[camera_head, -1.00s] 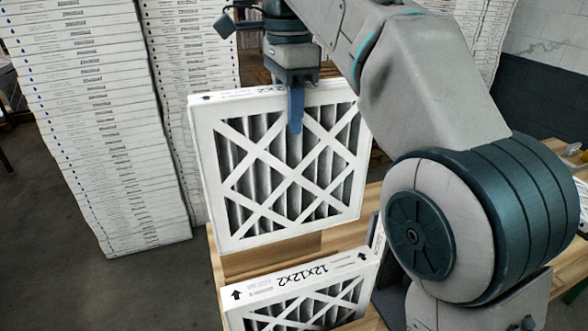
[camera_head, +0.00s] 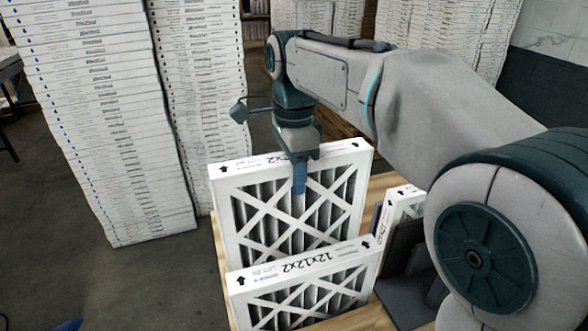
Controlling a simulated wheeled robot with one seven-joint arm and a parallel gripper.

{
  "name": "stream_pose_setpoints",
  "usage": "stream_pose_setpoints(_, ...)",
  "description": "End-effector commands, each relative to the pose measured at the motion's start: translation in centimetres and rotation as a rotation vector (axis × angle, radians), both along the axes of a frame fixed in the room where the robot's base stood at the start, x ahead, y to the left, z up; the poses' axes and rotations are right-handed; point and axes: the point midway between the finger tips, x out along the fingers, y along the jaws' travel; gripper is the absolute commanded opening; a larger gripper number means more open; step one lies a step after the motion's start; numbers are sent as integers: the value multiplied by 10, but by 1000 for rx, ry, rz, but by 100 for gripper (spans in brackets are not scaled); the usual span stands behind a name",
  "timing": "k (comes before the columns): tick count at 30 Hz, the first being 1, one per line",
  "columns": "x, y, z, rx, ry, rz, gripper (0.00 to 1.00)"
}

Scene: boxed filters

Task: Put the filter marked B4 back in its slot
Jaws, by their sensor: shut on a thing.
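My gripper (camera_head: 299,172) is shut on the top edge of a white-framed filter (camera_head: 232,205) with a lattice face and dark pleats. One blue finger shows against its near face; the other is hidden behind. The held filter stands upright, just behind another upright filter (camera_head: 300,264) printed 12x12x2. The front filter hides the lower part of the held one, so I cannot tell whether its bottom touches anything. No B4 mark is readable. The slot itself is hidden.
A wooden table (camera_head: 380,186) lies under the filters. Another white filter (camera_head: 407,196) and a dark grey upright piece (camera_head: 400,250) stand at the right. Tall stacks of white boxes (camera_head: 95,120) rise behind and to the left. Grey floor (camera_head: 60,270) is open at left.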

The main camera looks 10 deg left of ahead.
Motion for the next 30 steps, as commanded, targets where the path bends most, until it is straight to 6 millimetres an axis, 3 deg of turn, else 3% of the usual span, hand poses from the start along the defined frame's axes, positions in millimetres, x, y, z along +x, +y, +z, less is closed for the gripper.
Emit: stream_pose_setpoints(30,0,0,-119,-1,1,0,0)
